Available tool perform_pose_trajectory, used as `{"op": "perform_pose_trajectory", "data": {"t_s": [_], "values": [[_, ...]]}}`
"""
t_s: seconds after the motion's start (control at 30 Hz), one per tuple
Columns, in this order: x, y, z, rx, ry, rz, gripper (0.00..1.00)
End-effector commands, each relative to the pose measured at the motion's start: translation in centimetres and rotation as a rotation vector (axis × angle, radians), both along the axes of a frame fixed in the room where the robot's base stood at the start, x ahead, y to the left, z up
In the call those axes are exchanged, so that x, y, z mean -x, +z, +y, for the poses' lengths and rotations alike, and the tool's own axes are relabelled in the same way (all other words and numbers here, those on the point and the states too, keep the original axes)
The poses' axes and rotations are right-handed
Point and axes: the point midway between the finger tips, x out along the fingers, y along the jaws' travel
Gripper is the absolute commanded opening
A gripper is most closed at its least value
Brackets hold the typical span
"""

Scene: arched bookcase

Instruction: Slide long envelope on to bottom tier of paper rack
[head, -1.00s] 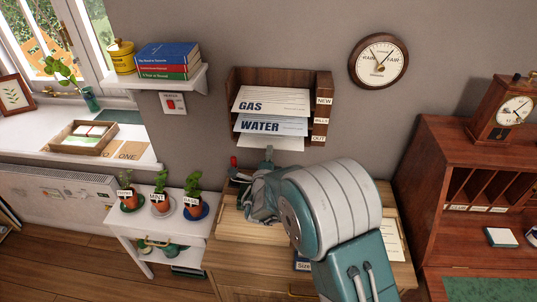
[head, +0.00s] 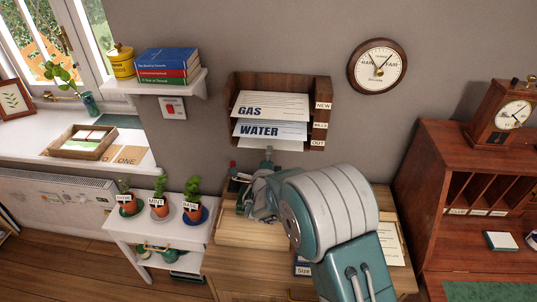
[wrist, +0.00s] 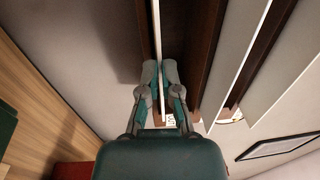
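The paper rack (head: 321,89) hangs on the wall with tiers labelled NEW, BILLS and OUT. The long white envelope (head: 270,143) lies in its bottom tier, mostly hidden under the WATER envelope, with a strip of its front showing. My gripper (head: 268,152) is just in front of and below the bottom tier. In the wrist view my gripper (wrist: 159,72) has one finger on each side of the thin envelope edge (wrist: 157,30) and looks shut on it. The envelope runs in beside a dark shelf board (wrist: 201,45). Its far end is hidden.
A GAS envelope (head: 272,105) and a WATER envelope (head: 270,130) stick out of the upper tiers. A wooden desk (head: 235,262) stands below the rack. Potted herbs (head: 158,207) stand on a white table to the left. A bureau (head: 445,185) stands to the right.

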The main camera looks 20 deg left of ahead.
Motion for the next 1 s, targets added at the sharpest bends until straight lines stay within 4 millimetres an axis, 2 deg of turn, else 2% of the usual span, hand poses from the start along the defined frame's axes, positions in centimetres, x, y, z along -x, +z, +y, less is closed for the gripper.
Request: {"op": "perform_pose_trajectory", "data": {"t_s": [0.2,0.27,0.3,0.33,0.73,0.87,1.0], "values": [[0.0,0.0,0.0,0.000,0.000,0.000,0.00],[0.0,0.0,0.0,0.000,0.000,0.000,0.27],[0.0,0.0,0.0,0.000,0.000,0.000,0.44],[0.0,0.0,0.0,0.000,0.000,0.000,0.49],[0.3,0.0,-0.1,0.000,0.000,0.000,0.49],[1.8,-0.2,-0.5,0.000,0.001,0.002,0.49],[4.6,-0.4,-1.3,0.002,0.003,0.002,0.49]]}}
